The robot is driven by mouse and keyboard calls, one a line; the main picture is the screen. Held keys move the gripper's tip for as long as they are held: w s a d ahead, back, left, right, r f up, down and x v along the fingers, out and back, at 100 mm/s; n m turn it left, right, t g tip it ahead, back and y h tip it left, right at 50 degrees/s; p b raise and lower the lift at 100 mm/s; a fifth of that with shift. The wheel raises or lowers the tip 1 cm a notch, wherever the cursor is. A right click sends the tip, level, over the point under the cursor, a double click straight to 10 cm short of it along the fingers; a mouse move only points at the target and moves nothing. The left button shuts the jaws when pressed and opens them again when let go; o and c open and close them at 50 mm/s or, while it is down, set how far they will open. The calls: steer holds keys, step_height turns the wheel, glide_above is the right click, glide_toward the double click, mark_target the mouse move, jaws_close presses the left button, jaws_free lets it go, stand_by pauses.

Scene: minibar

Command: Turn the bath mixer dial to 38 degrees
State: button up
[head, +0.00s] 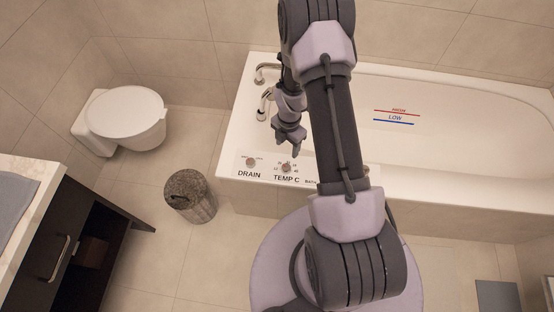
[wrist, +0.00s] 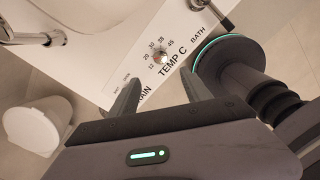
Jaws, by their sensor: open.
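The bath mixer dial (head: 286,168) is a small round knob on the white bath's front ledge, above the label TEMP C. In the wrist view the dial (wrist: 161,57) shows a pale, reddish knob with a scale running 12, 20, 30, 38, 45 around it. Its pointer is too small to read. My gripper (head: 289,145) is above the ledge, just behind the dial in the head view. In the wrist view my gripper's open fingers (wrist: 160,74) stand either side of the TEMP C label, with nothing between them. No contact with the dial shows.
A drain knob (head: 251,162) sits left of the dial. Metal taps (head: 266,72) rise from the bath's left end. The bath (head: 440,115) carries HIGH and LOW lines. A toilet (head: 126,115), a bin (head: 190,196) and a dark cabinet (head: 75,240) stand to the left.

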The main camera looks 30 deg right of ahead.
mark_target(286, 167)
step_height(286, 167, down, 16)
steer(key=b, duration=0.5)
steer(key=shift+r, duration=0.2)
jaws_close()
